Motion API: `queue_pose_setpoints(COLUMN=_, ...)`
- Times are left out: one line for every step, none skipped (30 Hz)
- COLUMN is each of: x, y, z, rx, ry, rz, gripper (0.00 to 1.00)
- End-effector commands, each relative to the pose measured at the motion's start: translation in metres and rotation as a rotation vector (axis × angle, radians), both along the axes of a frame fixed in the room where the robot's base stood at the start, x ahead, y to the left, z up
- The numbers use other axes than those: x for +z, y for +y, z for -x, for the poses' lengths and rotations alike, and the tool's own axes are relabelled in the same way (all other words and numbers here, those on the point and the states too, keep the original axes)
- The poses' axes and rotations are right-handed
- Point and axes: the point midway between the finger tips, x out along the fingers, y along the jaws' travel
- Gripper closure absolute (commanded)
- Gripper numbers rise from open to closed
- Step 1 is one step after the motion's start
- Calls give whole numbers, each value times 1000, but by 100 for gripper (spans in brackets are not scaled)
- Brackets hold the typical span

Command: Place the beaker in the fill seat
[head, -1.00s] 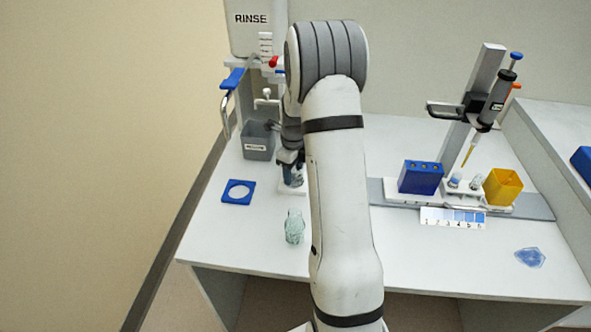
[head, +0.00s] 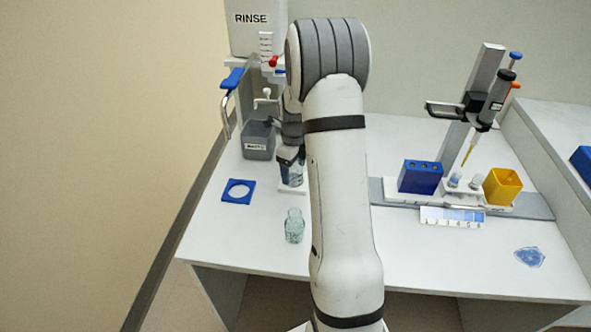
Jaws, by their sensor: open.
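A clear glass vessel, seemingly the beaker (head: 292,175), stands upright over a small white plate (head: 288,190), seemingly the fill seat, in the head view below the rinse station. My gripper (head: 290,156) is open at the top of this vessel, with its dark fingers close around or beside the rim. I cannot tell whether they touch it. My arm hides the right side of this spot, and the vessel's exact fit on the plate is too small to tell.
A tank marked RINSE (head: 257,22) hangs above a grey bin (head: 258,140). At right are a blue block (head: 420,178), yellow cup (head: 502,186) and pipette stand (head: 474,105).

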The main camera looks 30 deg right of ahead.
Motion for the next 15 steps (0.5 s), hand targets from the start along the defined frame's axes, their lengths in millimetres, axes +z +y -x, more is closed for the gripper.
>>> queue_pose_setpoints(x=10, y=0, z=-1, rx=0, ry=-4, rz=1, gripper=25)
queue_pose_setpoints(x=16, y=0, z=-1, rx=0, ry=-6, rz=1, gripper=25)
queue_pose_setpoints(x=25, y=0, z=-1, rx=0, ry=-5, rz=2, gripper=25)
queue_pose_setpoints(x=32, y=-1, z=-1, rx=0, ry=-6, rz=2, gripper=25)
queue_pose_setpoints(x=39, y=-1, z=-1, rx=-1, ry=-6, rz=2, gripper=25)
queue_pose_setpoints(x=48, y=-1, z=-1, rx=-1, ry=-6, rz=2, gripper=25)
queue_pose_setpoints(x=55, y=-1, z=-1, rx=-1, ry=-5, rz=2, gripper=25)
queue_pose_setpoints(x=61, y=-1, z=-1, rx=-1, ry=-6, rz=2, gripper=25)
queue_pose_setpoints(x=69, y=-1, z=-1, rx=-1, ry=-5, rz=2, gripper=25)
queue_pose_setpoints(x=75, y=-1, z=-1, rx=-1, ry=-6, rz=1, gripper=25)
queue_pose_setpoints(x=81, y=-1, z=-1, rx=-1, ry=-5, rz=2, gripper=25)
queue_pose_setpoints(x=87, y=-1, z=0, rx=-1, ry=-5, rz=2, gripper=25)
queue_pose_setpoints(x=91, y=-1, z=0, rx=-1, ry=-3, rz=1, gripper=25)
queue_pose_setpoints(x=95, y=-1, z=0, rx=-1, ry=-3, rz=1, gripper=25)
queue_pose_setpoints(x=99, y=-1, z=0, rx=-1, ry=-3, rz=1, gripper=25)
